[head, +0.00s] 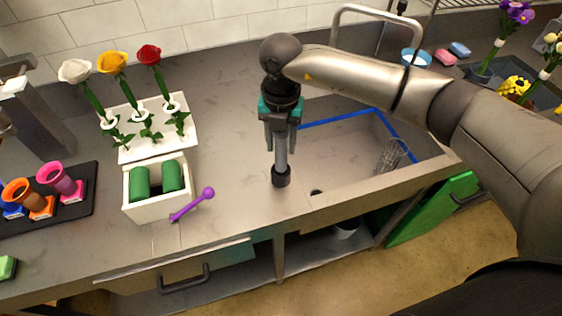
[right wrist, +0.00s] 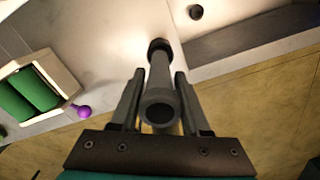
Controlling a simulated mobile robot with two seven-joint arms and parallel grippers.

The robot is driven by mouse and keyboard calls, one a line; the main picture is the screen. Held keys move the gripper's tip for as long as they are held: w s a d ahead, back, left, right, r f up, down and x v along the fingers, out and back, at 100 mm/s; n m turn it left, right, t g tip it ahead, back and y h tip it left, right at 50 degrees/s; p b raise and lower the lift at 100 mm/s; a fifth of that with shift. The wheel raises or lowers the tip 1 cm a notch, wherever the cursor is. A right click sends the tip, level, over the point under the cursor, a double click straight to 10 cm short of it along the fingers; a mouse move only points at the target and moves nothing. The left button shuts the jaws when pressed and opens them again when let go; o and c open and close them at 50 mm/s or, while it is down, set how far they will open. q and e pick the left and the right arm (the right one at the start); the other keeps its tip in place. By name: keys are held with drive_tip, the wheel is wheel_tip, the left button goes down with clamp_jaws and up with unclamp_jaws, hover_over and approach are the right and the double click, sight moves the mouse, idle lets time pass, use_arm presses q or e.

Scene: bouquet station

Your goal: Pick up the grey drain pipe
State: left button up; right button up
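The grey drain pipe (head: 281,160) stands upright beside the sink's left edge, with a dark collar at its lower end. My right gripper (head: 281,146) points straight down over it, one finger on each side of its upper part. In the right wrist view the pipe (right wrist: 160,85) runs between the two fingers of the gripper (right wrist: 161,73), its hollow end facing the camera. Narrow gaps seem to show between fingers and pipe, so the gripper looks open around it. I cannot tell for certain whether the collar touches the counter. My left gripper is not in view.
The sink basin (head: 345,155) with a wire whisk lies right of the pipe. A white box (head: 146,205) with green rolls and a purple stick (head: 192,205) lie left. Behind them a white stand (head: 160,145) holds three roses. A tall faucet (head: 380,12) rises behind my right arm.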

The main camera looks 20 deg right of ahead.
clamp_jaws()
idle(1.0)
